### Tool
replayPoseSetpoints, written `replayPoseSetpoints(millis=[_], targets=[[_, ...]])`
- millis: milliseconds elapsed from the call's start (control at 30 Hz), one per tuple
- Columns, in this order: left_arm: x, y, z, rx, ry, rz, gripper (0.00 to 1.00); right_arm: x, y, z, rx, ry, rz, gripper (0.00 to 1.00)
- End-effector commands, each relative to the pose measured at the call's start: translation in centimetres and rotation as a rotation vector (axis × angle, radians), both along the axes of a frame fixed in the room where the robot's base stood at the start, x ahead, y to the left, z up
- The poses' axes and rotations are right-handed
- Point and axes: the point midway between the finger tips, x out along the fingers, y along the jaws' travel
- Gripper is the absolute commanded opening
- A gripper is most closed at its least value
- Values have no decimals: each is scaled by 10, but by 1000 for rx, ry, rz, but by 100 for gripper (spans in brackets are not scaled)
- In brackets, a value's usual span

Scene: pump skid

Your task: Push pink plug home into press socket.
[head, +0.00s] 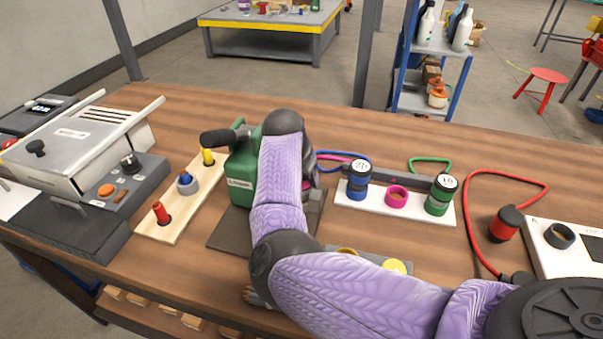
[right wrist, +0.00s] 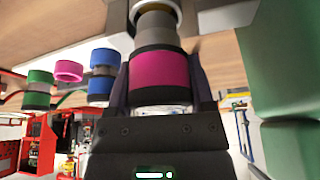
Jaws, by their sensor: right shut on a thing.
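The pink plug (right wrist: 158,72), with a dark collar and grey nose, is between the fingers of my right gripper (right wrist: 160,85) in the right wrist view. The gripper is shut on it. The plug's nose points at a pale ring with a brass inner edge, apparently the press socket (right wrist: 172,8). The nose meets or overlaps this ring; I cannot tell how deep it sits. In the head view the green press (head: 241,172) stands on a dark plate (head: 228,232), and my purple right arm covers its front and most of the gripper. My left gripper is not in view.
Right of the press, a white rack (head: 372,208) holds a blue plug (head: 357,188), an empty-looking pink ring (head: 396,197) and a green plug (head: 438,202). A wooden strip (head: 188,205) with coloured pegs lies left. A red cable (head: 470,215) loops at right.

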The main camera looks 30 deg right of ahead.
Motion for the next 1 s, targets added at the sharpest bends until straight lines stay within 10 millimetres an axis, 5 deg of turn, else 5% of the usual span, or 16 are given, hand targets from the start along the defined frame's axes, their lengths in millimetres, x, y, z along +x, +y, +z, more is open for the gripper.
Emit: replayPoseSetpoints(millis=[1000], targets=[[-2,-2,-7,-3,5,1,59,0,0,-21,0,1,0,0]])
